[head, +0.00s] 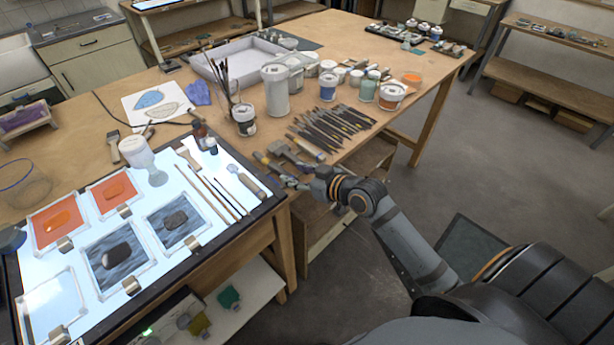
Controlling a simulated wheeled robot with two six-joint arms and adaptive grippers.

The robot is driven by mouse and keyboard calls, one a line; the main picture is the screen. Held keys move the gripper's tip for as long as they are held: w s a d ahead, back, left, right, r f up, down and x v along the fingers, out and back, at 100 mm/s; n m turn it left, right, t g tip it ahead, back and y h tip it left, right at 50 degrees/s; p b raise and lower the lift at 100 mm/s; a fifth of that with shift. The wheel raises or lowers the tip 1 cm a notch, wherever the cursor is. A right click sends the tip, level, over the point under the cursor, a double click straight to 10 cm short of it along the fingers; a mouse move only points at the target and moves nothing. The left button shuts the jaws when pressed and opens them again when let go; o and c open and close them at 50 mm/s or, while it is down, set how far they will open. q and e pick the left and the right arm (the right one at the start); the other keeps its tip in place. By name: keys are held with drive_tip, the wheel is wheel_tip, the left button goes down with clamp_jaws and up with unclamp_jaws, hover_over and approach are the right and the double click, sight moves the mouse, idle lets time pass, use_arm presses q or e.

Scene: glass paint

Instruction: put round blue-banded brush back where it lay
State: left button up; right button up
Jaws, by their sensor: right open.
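My right gripper (303,184) is open, over the front edge of the wooden table near some tools; its fingertips are small and partly merge with the tools behind. Several thin brushes (216,193) lie side by side on the lit panel (262,211), left of the gripper. A row of dark-handled brushes and tools (330,127) lies on the wooden table beyond the gripper. I cannot make out a blue band on any brush, so I cannot tell which is the round blue-banded one. My left gripper is not in view.
Framed glass panes (120,255) cover the left of the lit panel. A jar holding brushes (244,121), a tall white container (276,90) and paint pots (391,95) stand behind the tools. A scraper-like tool (250,183) lies near the panel's right edge.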

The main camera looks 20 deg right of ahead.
drive_tip(key=shift+v, duration=2.7)
drive_tip(key=w+d+f+m+g+h, duration=0.1)
drive_tip(key=d+f+m+h, duration=0.1)
drive_tip(key=d+f, duration=0.45)
drive_tip(key=w+d+f+m+h, duration=0.1)
drive_tip(key=d+f+h, duration=0.2)
drive_tip(key=d+f, duration=0.4)
drive_tip(key=s+d+f+m+g+h, duration=0.1)
drive_tip(key=s+d+f, duration=0.15)
drive_tip(key=f, duration=0.45)
drive_tip(key=s+d+f+g, duration=0.1)
drive_tip(key=s+f, duration=0.3)
drive_tip(key=f, duration=0.3)
drive_tip(key=s+d+f+m+g+h, duration=0.1)
drive_tip(key=s+d+f+g, duration=0.15)
drive_tip(key=f, duration=0.45)
drive_tip(key=s+a+f+g, duration=0.3)
drive_tip(key=s+a+f, duration=0.1)
drive_tip(key=s+f, duration=1.1)
drive_tip(key=s+a+f+g, duration=0.1)
drive_tip(key=s+a+f, duration=0.2)
drive_tip(key=s, duration=0.4)
drive_tip(key=s+a+f+g, duration=0.2)
drive_tip(key=s+a+f, duration=0.1)
drive_tip(key=s+a, duration=0.3)
drive_tip(key=s, duration=0.2)
drive_tip(key=shift+s+n+y, duration=0.3)
drive_tip(key=shift+n+y, duration=0.1)
